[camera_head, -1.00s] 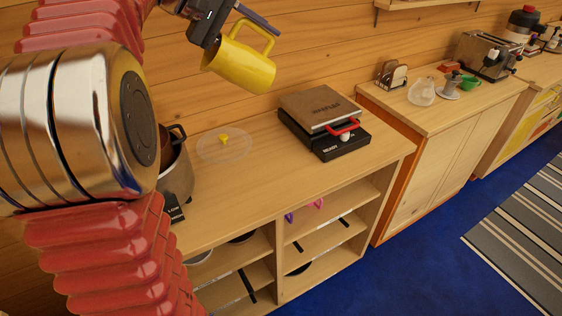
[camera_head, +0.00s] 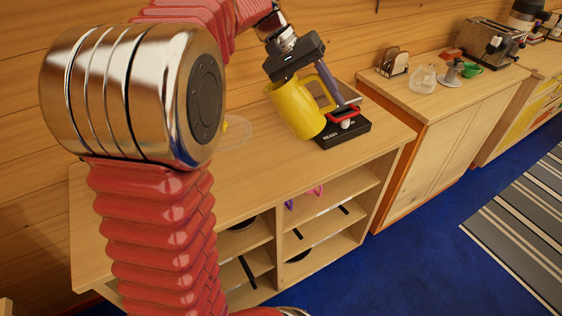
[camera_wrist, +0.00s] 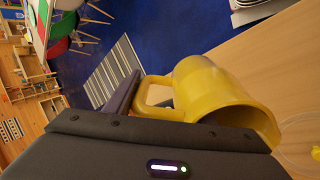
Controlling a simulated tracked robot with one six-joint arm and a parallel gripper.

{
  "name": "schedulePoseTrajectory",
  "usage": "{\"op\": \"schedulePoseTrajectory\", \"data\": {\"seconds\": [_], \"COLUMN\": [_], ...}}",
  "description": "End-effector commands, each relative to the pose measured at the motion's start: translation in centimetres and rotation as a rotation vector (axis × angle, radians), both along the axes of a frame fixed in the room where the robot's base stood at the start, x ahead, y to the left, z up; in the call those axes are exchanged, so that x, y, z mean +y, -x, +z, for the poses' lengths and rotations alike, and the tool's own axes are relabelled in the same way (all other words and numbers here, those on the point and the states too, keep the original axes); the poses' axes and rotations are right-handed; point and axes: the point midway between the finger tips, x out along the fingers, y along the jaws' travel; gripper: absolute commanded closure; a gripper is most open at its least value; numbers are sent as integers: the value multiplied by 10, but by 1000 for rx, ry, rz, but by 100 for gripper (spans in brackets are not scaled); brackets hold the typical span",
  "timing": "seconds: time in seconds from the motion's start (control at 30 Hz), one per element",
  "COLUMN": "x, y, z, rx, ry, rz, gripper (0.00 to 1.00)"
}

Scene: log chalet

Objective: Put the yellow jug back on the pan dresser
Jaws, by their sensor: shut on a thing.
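The yellow jug (camera_head: 297,108) is in my gripper (camera_head: 316,78), held tilted above the right part of the pan dresser (camera_head: 215,185), in front of the waffle maker (camera_head: 350,130). In the wrist view the jug (camera_wrist: 205,88) lies on its side past the fingers, its handle toward the purple-grey finger (camera_wrist: 122,97). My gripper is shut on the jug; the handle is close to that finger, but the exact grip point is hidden. Whether the jug's lower edge touches anything below is unclear. The dresser's open shelves hold dark pans (camera_head: 240,222).
The waffle maker takes up the dresser top's right back corner, partly hidden by the jug. A clear lid (camera_head: 238,130) lies to the left, mostly behind my arm. The top's front middle is bare. A second cabinet (camera_head: 445,140) with a toaster (camera_head: 490,42) stands to the right.

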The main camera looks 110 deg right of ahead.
Motion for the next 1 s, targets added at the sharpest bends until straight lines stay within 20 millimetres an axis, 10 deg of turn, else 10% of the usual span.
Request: {"op": "schedulePoseTrajectory", "data": {"seconds": [0.37, 1.0], "x": [26, -8], "y": [-5, -63], "z": [-57, -81], "rx": [-139, -333], "ry": [124, 458], "rz": [-398, -802], "gripper": [100, 100]}}
